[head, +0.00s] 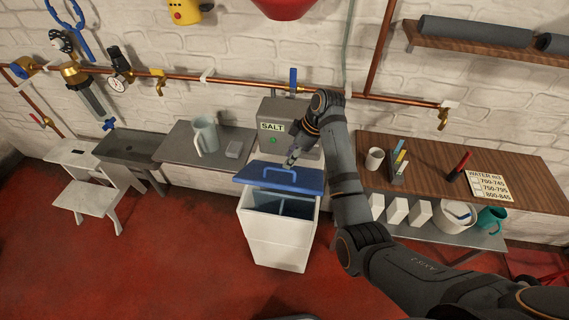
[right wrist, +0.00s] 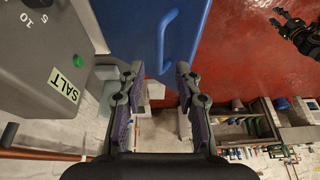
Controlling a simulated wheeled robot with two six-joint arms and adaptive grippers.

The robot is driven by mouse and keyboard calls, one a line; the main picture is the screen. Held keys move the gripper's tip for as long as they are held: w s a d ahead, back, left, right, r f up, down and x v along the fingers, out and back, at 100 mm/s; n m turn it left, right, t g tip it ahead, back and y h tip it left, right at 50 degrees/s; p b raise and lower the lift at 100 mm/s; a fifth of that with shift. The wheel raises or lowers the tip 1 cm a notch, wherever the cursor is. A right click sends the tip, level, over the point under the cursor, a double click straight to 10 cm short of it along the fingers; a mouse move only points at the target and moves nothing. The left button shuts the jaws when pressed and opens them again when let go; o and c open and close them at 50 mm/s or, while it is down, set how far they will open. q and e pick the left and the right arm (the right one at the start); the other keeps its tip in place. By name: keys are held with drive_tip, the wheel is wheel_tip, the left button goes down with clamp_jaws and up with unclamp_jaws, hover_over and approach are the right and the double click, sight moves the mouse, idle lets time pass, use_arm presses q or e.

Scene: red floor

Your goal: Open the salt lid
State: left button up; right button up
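The salt lid (head: 258,178) is a flat blue panel with a blue loop handle (head: 280,172). It lies over the back of a white bin (head: 275,245), whose front part is uncovered and shows a dark blue inside. In the right wrist view the lid (right wrist: 205,12) and handle (right wrist: 167,42) are just beyond my fingertips. My right gripper (head: 291,160) is over the lid by the handle's right end. Its fingers (right wrist: 157,76) are apart with nothing between them. A dark gripper, seemingly my left (right wrist: 290,25), shows at the right wrist view's upper right; its opening is unclear.
A grey box labelled SALT (head: 278,110) with a green button stands behind the bin. A grey side table (head: 180,150) with a jug is to the left. A wooden bench (head: 430,160) with a mug is to the right. Red floor (head: 180,240) is clear in front.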

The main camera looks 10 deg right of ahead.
sight(283, 170)
drive_tip(key=x, duration=0.5)
drive_tip(key=shift+w, duration=0.1)
clamp_jaws()
